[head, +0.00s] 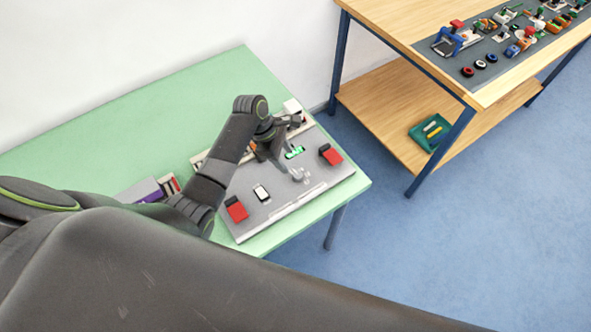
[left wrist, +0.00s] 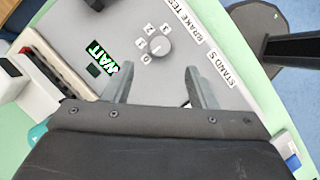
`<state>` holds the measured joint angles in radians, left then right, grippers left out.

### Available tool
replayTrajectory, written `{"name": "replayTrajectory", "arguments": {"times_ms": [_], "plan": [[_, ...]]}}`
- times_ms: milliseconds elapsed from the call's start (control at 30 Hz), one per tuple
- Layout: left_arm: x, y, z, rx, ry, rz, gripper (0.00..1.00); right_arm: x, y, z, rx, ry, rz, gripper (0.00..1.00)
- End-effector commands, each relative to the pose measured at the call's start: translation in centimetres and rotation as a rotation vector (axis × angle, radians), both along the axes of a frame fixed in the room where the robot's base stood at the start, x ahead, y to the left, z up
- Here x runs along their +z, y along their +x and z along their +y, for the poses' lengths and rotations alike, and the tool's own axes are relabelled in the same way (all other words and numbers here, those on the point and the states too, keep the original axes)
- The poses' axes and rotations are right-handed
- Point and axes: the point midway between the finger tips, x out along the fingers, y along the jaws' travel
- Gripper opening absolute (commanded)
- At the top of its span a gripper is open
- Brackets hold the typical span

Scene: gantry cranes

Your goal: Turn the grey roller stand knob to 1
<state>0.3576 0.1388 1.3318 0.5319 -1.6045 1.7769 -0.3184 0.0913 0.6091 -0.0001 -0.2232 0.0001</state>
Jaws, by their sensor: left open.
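The grey roller stand knob (left wrist: 160,48) is a round dial on the grey panel (left wrist: 110,25). Small white number tiles (left wrist: 148,43) sit around one side of it; its pointer is too small to read. It shows in the head view as a small pale shape (head: 298,175). A lit green display (left wrist: 103,56) beside it appears to read WAIT. My left gripper (left wrist: 158,72) is open and empty, its two fingers apart on either side below the knob in the wrist view. In the head view this gripper (head: 283,166) hangs over the panel. My right gripper is not in view.
The panel lies on a green table (head: 90,130) with a red block (head: 331,155) and another red block (head: 236,209). A white-topped switch (head: 261,193) is nearby. A wooden shelf table (head: 400,25) with small parts stands at the upper right; blue floor lies between.

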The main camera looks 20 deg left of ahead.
Motion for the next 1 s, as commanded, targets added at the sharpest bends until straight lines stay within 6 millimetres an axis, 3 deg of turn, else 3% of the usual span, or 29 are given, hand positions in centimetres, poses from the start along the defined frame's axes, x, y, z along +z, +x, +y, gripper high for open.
{"name": "replayTrajectory", "arguments": {"times_ms": [100, 233, 600, 967, 1000], "plan": [[-2.0, 0.0, -0.9, 0.000, -0.003, 0.004, 0.52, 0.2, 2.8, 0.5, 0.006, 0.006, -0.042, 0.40], [-4.1, 0.1, -1.7, 0.000, -0.003, 0.004, 0.52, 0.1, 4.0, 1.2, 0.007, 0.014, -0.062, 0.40], [-7.5, 0.4, -3.1, 0.000, 0.000, 0.001, 0.52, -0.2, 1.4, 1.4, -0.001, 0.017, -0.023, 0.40], [-7.8, 0.4, -3.2, 0.000, 0.000, 0.000, 0.52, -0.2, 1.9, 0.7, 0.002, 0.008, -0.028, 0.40], [-7.8, 0.4, -3.2, 0.000, 0.000, 0.000, 0.48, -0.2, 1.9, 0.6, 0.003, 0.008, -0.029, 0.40]]}}
